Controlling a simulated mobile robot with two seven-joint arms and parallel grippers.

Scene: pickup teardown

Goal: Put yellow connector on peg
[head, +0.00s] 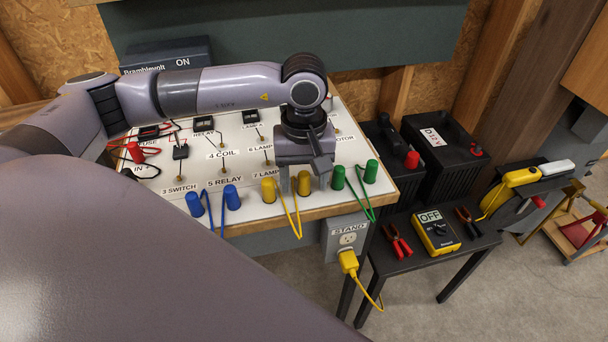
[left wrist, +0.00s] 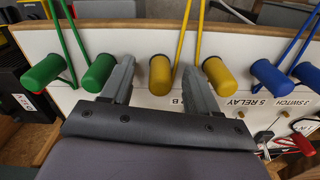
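Two yellow connectors joined by a yellow lead sit at the front edge of the white board (head: 240,205). The left one (head: 269,191) and the right one (head: 304,184) both show in the head view. My left gripper (head: 303,174) is over the right one, pointing down. In the left wrist view, my left gripper (left wrist: 158,72) is open, with one yellow connector (left wrist: 160,77) between its fingers and a gap on both sides. The other yellow connector (left wrist: 219,76) is outside the fingers. Small brass pegs (head: 180,179) stand on the board by printed labels. My right gripper is not in view.
Blue connectors (head: 231,197) stand left of the yellow ones and green connectors (head: 370,171) close on the right. Black batteries (head: 440,143) are right of the board. A low black table (head: 400,262) holds a yellow meter (head: 436,234) and pliers.

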